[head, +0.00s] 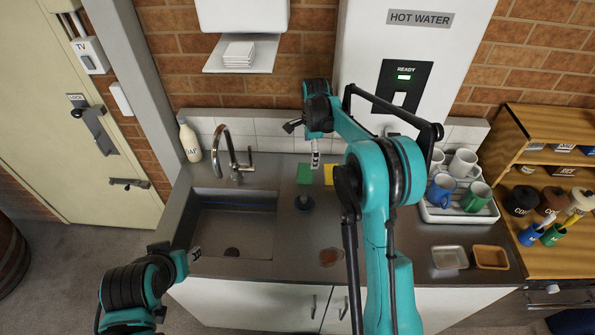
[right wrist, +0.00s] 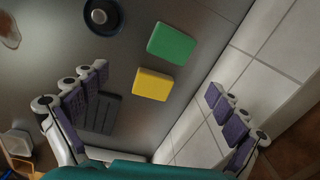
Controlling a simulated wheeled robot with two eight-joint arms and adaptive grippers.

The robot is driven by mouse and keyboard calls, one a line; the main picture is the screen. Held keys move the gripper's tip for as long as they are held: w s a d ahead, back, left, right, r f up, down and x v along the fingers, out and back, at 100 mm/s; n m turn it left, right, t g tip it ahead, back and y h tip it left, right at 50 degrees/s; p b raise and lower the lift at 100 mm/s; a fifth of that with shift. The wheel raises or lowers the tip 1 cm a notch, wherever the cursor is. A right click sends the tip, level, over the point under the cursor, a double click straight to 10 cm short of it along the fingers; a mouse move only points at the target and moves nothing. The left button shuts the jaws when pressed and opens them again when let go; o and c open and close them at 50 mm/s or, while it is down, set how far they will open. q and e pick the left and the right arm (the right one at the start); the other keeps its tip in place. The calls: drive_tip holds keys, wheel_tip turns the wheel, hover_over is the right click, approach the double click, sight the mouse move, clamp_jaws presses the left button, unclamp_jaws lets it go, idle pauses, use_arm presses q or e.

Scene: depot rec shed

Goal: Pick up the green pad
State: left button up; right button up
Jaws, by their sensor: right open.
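The green pad (head: 304,173) lies flat on the steel counter right of the sink, beside the yellow pad (head: 329,174). In the right wrist view the green pad (right wrist: 171,43) lies beyond the yellow pad (right wrist: 153,84), with a small gap between them. My right gripper (head: 315,158) is above the counter behind the pads, near the tiled wall. Its spread, purple-padded fingers (right wrist: 156,82) are open and empty, and the pads show between and beyond them. My left gripper (head: 194,254) is low at the sink's front left edge; its finger opening is too small to tell.
A dark round object (head: 304,202) stands close in front of the green pad. A tap (head: 232,150) and sink (head: 235,222) are left. A mug rack (head: 458,211) and two small trays (head: 449,257) are right. A brown stain (head: 330,257) marks the counter front.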

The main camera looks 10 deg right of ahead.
sight(305, 170)
drive_tip(key=w+f+m, duration=0.1)
drive_tip(key=w+f, duration=0.1)
drive_tip(key=f, duration=0.1)
drive_tip(key=w+f+m+p, duration=0.1)
drive_tip(key=shift+a+f+m+g, duration=0.2)
drive_tip(key=shift+f+m+g, duration=0.1)
drive_tip(key=shift+f+g, duration=0.1)
drive_tip(key=f, duration=0.4)
drive_tip(key=f+b, duration=0.1)
drive_tip(key=f, duration=0.3)
drive_tip(key=shift+w+a, duration=0.2)
drive_tip(key=shift+r, duration=0.1)
drive_tip(key=c, duration=1)
